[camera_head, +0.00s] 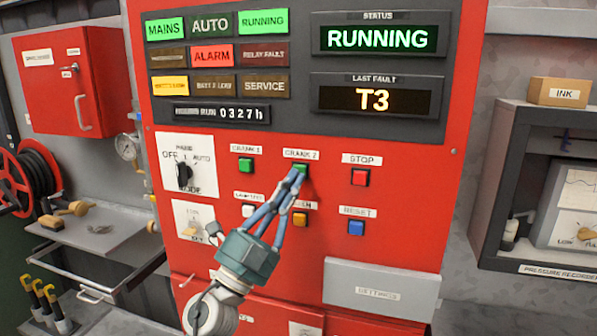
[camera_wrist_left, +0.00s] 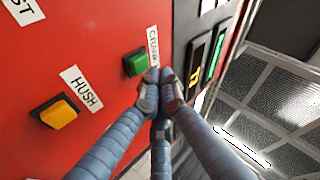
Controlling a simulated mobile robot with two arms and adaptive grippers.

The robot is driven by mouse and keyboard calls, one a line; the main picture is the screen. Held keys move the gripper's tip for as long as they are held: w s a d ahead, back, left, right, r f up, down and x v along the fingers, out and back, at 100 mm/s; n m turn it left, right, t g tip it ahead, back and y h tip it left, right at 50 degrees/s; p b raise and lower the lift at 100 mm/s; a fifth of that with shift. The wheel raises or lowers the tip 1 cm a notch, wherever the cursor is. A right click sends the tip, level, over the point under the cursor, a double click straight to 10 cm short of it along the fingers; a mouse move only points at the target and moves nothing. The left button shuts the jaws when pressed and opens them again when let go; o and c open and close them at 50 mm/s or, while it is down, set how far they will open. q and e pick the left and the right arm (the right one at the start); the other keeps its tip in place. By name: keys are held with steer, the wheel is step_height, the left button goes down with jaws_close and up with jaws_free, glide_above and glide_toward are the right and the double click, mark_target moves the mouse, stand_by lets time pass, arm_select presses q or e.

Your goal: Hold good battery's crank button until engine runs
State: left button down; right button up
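The green CRANK 2 button (camera_head: 301,168) is on the red panel, partly hidden behind my left fingertips. My left gripper (camera_head: 297,177) has its fingers drawn together, with nothing between them. In the left wrist view its tips (camera_wrist_left: 160,80) are at the right edge of a green button (camera_wrist_left: 136,63). I cannot tell whether they touch or press it. The green CRANK 1 button (camera_head: 245,165) is to the left, clear of the gripper. The status display (camera_head: 379,39) reads RUNNING. The yellow lamp (camera_head: 169,86) is lit; the BATT 2 LOW lamp (camera_head: 214,86) is dark. My right gripper is out of view.
The red STOP button (camera_head: 360,177) and blue RESET button (camera_head: 356,228) are to the right. The amber HUSH button (camera_head: 300,219) is below the fingertips and shows in the left wrist view (camera_wrist_left: 59,113). The mode switch (camera_head: 184,174) is at left. The red ALARM lamp (camera_head: 211,54) is lit.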

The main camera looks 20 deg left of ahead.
arm_select(q)
steer(key=s+p, duration=0.1)
steer(key=s, duration=0.4)
steer(key=shift+a+p, duration=0.1)
steer(key=shift+p, duration=0.25)
